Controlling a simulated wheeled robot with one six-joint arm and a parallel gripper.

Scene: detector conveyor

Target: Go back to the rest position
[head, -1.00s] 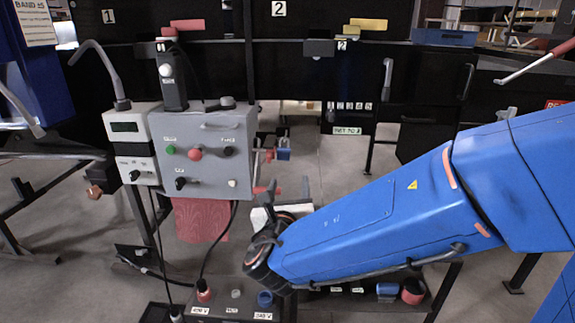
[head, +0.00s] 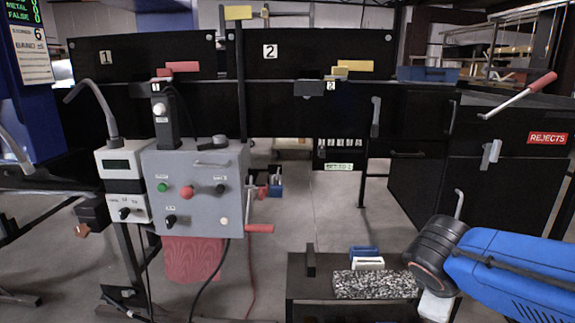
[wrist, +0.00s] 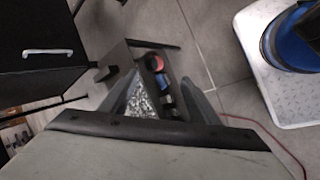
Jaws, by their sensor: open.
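My gripper shows in the wrist view (wrist: 160,82) with its two grey fingers apart and nothing seen between their tips. In the head view my blue arm comes in from the lower right. Its dark wrist hangs by the right end of a low black bench (head: 312,292), and the fingertips cannot be made out there. On the bench are a speckled grey pad (head: 375,285), a white block (head: 367,263) and a blue piece (head: 364,252). Part of the speckled pad (wrist: 142,103) shows between the fingers in the wrist view, below them.
A grey control box (head: 196,190) with buttons and a red-handled crank (head: 259,228) stands left of the bench. Black panels marked 1 and 2 line the back. A black cabinet (head: 500,190) with a REJECTS label stands at the right. Floor between is clear.

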